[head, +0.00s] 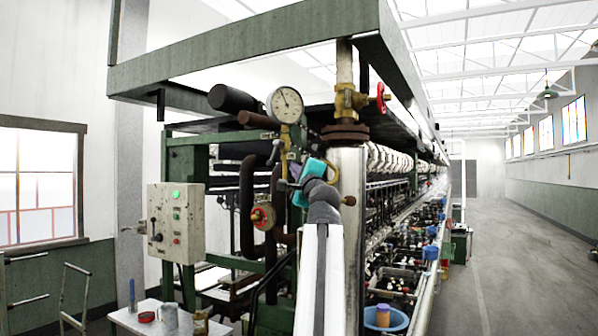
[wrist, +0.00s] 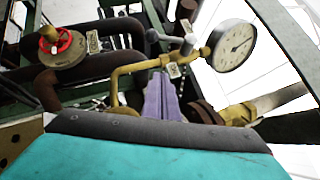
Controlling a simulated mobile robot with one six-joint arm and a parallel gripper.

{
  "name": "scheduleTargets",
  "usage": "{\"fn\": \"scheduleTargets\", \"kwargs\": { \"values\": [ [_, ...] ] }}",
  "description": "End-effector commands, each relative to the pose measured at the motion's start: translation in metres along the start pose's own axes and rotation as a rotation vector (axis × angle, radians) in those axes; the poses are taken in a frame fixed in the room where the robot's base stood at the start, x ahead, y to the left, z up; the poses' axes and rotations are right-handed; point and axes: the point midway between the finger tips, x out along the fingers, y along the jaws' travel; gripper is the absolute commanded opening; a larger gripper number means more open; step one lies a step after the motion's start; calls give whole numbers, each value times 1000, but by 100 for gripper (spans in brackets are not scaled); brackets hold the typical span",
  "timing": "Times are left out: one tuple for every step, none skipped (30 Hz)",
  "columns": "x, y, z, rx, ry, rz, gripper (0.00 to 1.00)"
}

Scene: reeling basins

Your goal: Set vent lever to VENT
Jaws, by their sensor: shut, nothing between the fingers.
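A small grey lever (wrist: 168,38) on the brass pipework beside the pressure gauge (wrist: 234,46) looks like the vent lever. It points left in the wrist view, with a small tag by its pivot; I cannot read its markings. In the head view the gauge (head: 286,104) stands above the brass fittings, left of the pale column. My gripper (wrist: 161,80) shows purple fingers, shut and empty, just below the lever and close to the brass pipe (wrist: 122,78). I cannot tell whether they touch it.
A red handwheel valve (wrist: 58,45) and dark pipes lie left of my gripper in the wrist view. A control box (head: 174,222) stands at the left in the head view. A blue basin (head: 384,320) is at lower right. The aisle (head: 510,260) at right is clear.

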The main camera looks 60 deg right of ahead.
Motion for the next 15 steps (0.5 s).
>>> {"fn": "scheduleTargets", "kwargs": {
  "values": [
    [8, -1, 0, 0, -1, 2, 0],
    [12, -1, 0, 0, -1, 2, 0],
    [16, -1, 0, 0, -1, 2, 0],
    [19, -1, 0, 0, -1, 2, 0],
    [22, -1, 0, 0, -1, 2, 0],
    [26, -1, 0, 0, 0, 1, 0],
    [29, -2, 0, 0, 0, 1, 0],
    [32, -2, 0, 0, 0, 0, 0],
    [35, -2, 0, 0, 0, 0, 0],
    [38, -2, 0, 0, 0, 0, 0],
    [41, -2, 0, 0, 0, 0, 0],
    [43, -2, 2, 0, -1, 1, 0],
    [42, -2, 8, -1, -2, 1, 0],
    [43, -2, 12, 0, -2, 1, 0],
    [44, -2, 16, 1, -2, 1, 0]
  ]
}}
